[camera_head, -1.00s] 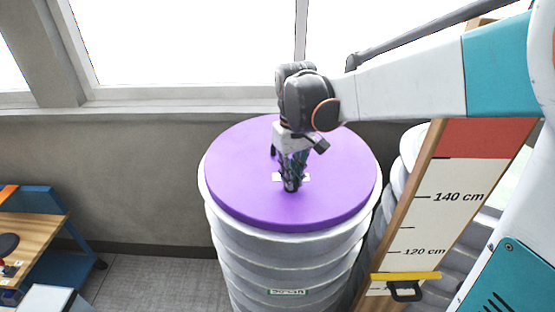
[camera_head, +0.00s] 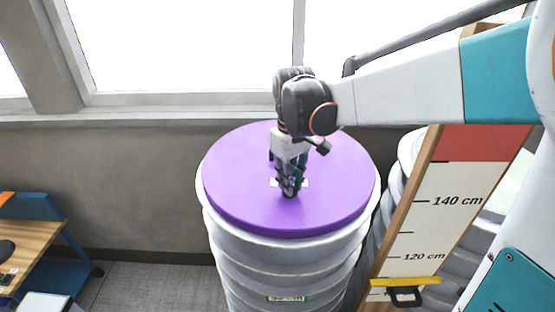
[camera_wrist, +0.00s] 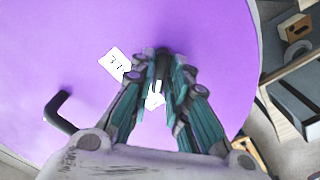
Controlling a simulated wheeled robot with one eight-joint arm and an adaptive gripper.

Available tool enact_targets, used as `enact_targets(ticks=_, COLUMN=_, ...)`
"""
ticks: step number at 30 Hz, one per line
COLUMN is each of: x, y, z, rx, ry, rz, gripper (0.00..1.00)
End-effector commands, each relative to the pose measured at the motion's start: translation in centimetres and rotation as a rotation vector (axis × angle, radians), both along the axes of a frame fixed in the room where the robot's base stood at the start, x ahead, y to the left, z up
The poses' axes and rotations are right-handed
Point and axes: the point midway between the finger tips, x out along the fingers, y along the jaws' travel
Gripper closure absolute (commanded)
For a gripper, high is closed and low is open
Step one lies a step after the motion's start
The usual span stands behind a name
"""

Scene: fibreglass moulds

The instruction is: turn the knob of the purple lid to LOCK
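The purple lid (camera_head: 240,190) lies flat on top of a tall white ribbed container. In the wrist view the lid (camera_wrist: 60,40) fills most of the picture. A small dark upright knob (camera_wrist: 163,62) stands on it between my fingertips. My gripper (camera_head: 289,190) points down over the lid's middle; in the wrist view its fingers (camera_wrist: 161,72) close in on both sides of the knob and appear to hold it. A white label (camera_wrist: 115,65) with dark marks lies left of the knob, its words unreadable. Another white patch (camera_wrist: 155,97) shows between the fingers, partly covered.
A wooden-framed height board (camera_head: 450,200) leans right of the container (camera_head: 285,262), with another white ribbed stack behind it. A blue bench with a wooden top (camera_head: 28,240) stands at the left. The wall and window are behind. Grey floor is free between bench and container.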

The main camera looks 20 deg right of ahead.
Motion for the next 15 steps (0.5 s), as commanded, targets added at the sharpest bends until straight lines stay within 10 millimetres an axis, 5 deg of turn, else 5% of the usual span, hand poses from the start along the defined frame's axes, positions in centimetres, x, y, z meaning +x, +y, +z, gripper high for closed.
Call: enact_targets(ticks=15, x=-0.05, y=0.01, z=0.97, rx=0.000, ry=0.000, rz=0.000, gripper=0.68)
